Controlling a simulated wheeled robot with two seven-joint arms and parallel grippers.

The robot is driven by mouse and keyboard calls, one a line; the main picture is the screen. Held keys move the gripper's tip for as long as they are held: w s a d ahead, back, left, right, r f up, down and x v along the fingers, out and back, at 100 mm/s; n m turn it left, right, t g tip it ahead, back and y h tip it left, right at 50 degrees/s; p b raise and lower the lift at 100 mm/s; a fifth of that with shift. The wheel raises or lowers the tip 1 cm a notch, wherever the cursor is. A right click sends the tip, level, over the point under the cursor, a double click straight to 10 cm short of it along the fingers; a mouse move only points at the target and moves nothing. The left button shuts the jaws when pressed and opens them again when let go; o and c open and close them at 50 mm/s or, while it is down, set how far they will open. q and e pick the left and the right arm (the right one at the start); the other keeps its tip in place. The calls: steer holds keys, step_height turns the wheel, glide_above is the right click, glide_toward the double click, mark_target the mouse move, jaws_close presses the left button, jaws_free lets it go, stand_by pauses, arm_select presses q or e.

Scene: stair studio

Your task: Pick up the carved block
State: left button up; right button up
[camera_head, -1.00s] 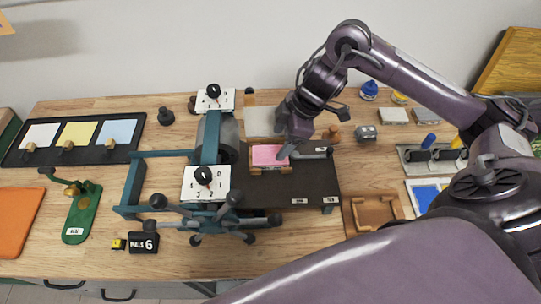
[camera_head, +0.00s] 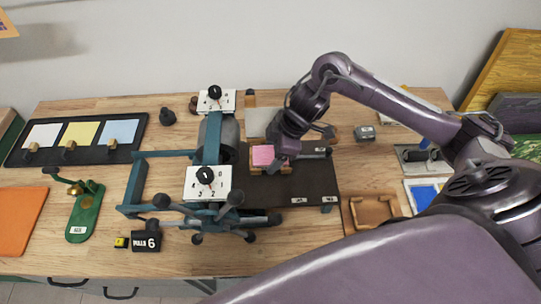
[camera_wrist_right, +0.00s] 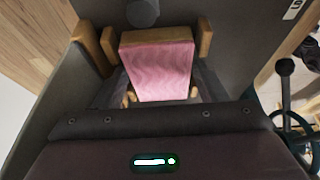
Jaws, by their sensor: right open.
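The carved block (camera_head: 262,155) has a pink top face with wavy grain and sits in a small wooden holder on the dark bed of the press. In the right wrist view the block (camera_wrist_right: 158,68) lies just ahead of my right gripper, between wooden posts (camera_wrist_right: 205,38). My right gripper (camera_head: 277,164) comes down over the block's right side in the head view. Its jaws are open and reach toward the block; the arm hides part of the block and holder. I cannot tell whether the fingers touch it. My left gripper is not in view.
The teal press (camera_head: 208,145) with dials and a spoked wheel stands left of the block. The dark bed (camera_head: 310,182) extends right. An empty wooden tray (camera_head: 373,212) lies at the right, and a green tool (camera_head: 84,214) at the left. A sign (camera_head: 146,242) stands in front.

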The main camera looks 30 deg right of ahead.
steer(key=c, duration=0.8)
